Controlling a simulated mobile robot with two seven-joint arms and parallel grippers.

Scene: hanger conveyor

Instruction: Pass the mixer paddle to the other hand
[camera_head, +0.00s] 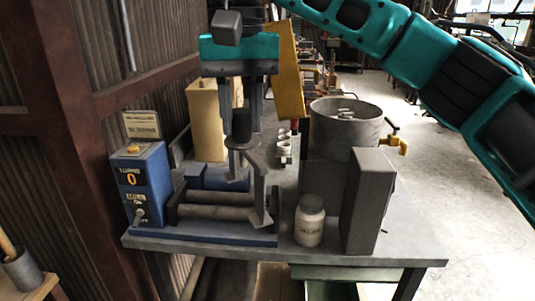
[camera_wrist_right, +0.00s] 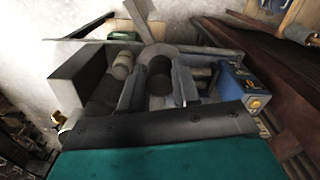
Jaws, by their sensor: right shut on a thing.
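The mixer paddle has a dark round handle (camera_head: 240,126) and a grey metal frame (camera_head: 260,185) that reaches down from it. My right gripper (camera_head: 239,118) points down from its teal palm and is shut on the handle, with a finger on either side. The paddle is upright, its lower end in front of the rollers; I cannot tell whether it touches anything. In the right wrist view the dark handle end (camera_wrist_right: 158,76) lies between the two grey fingers of my right gripper (camera_wrist_right: 157,85). My left gripper is not in view.
The bench (camera_head: 400,248) carries a blue counter box (camera_head: 146,185), a roller unit (camera_head: 218,212), a white jar (camera_head: 310,222), a grey box (camera_head: 368,202) and a large metal drum (camera_head: 345,130) with a yellow tap.

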